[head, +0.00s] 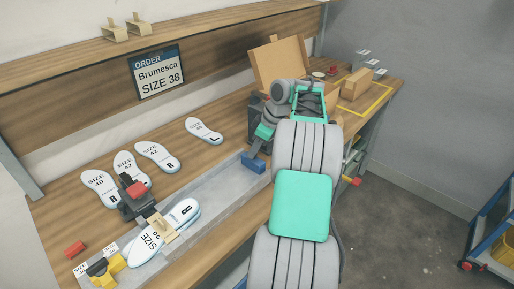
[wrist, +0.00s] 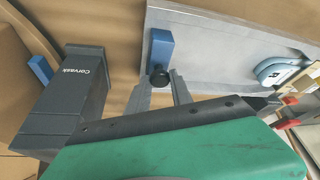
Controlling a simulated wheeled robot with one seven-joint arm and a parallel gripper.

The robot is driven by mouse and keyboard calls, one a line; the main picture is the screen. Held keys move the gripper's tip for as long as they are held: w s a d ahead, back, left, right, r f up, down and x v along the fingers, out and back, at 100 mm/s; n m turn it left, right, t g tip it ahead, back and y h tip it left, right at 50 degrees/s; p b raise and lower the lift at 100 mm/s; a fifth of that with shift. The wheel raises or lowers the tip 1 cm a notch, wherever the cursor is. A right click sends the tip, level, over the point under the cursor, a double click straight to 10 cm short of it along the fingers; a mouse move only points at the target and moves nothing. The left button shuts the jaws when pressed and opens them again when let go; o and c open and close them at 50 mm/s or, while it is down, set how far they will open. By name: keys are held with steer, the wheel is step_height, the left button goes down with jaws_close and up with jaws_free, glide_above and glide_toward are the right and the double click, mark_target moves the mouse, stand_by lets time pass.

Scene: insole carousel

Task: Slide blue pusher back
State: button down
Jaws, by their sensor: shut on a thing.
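The blue pusher (head: 254,162) is a small block at the right end of the grey metal channel (head: 228,183). In the wrist view the blue pusher (wrist: 161,48) has a round black knob (wrist: 158,76) on its near side. My gripper (wrist: 160,80) is shut on this knob, with one finger on each side of it. In the head view my gripper (head: 259,147) is just behind the blue pusher, and my arm hides part of it.
A banded insole stack (head: 164,232) lies in the channel's left part, beside a dark red-topped device (head: 138,198). A dark Corvask-labelled box (wrist: 75,100) stands close to my gripper. Loose insoles (head: 157,156) lie behind the channel. An open cardboard box (head: 278,60) stands farther back.

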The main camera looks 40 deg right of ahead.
steer(key=shift+w+d+r, duration=0.1)
steer(key=shift+d+r, duration=0.05)
steer(key=c, duration=1.4)
jaws_free()
steer(key=shift+d, duration=0.15)
steer(key=shift+o, duration=1.3)
steer(key=p+v, duration=0.2)
steer(key=v, duration=0.5)
steer(key=shift+s+r, duration=0.2)
steer(key=shift+r, duration=0.05)
